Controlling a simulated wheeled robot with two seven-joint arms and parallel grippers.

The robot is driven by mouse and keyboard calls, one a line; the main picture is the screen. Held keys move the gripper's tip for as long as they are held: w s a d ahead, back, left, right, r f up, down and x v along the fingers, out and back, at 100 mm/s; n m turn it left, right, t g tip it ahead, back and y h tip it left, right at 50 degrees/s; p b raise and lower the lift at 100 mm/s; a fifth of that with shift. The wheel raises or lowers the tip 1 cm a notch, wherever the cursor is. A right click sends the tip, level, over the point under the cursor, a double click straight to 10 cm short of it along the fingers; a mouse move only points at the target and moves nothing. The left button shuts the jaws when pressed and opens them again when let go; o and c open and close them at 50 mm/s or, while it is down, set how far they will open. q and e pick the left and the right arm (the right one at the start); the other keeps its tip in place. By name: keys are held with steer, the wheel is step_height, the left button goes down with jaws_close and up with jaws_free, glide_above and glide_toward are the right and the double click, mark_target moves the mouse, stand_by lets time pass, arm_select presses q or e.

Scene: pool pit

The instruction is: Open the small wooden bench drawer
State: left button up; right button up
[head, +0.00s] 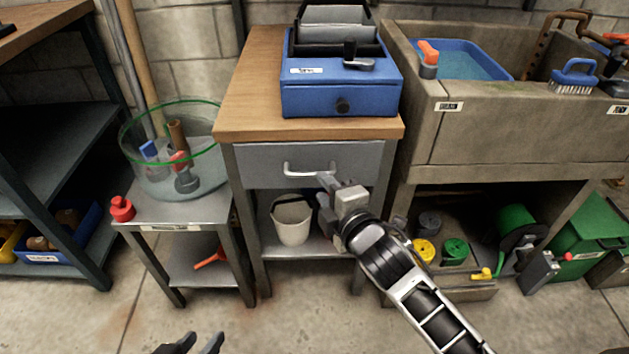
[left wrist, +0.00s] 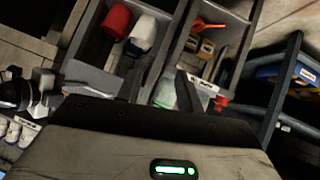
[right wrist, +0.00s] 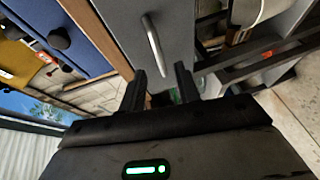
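The small wooden bench has a wooden top (head: 255,75) and a grey drawer (head: 262,165) under it, which looks shut. A pale metal bar handle (head: 310,170) crosses the drawer front. My right gripper (head: 328,188) is at the right end of the handle in the head view. In the right wrist view its fingers (right wrist: 161,82) are apart and empty, and the handle (right wrist: 153,48) stands just beyond the tips, roughly between them. My left gripper (head: 194,345) is low at the bottom edge of the head view, open and empty, far from the drawer.
A blue box (head: 340,100) with a knob sits on the bench top. A white bucket (head: 292,222) stands on the shelf below the drawer. A stone sink (head: 480,135) is to the right. A low metal table (head: 190,210) with a clear tub stands left.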

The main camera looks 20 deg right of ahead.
mark_target(312, 176)
steer(key=b+x, duration=0.1)
steer(key=x, duration=0.4)
steer(key=shift+w, duration=0.1)
jaws_close()
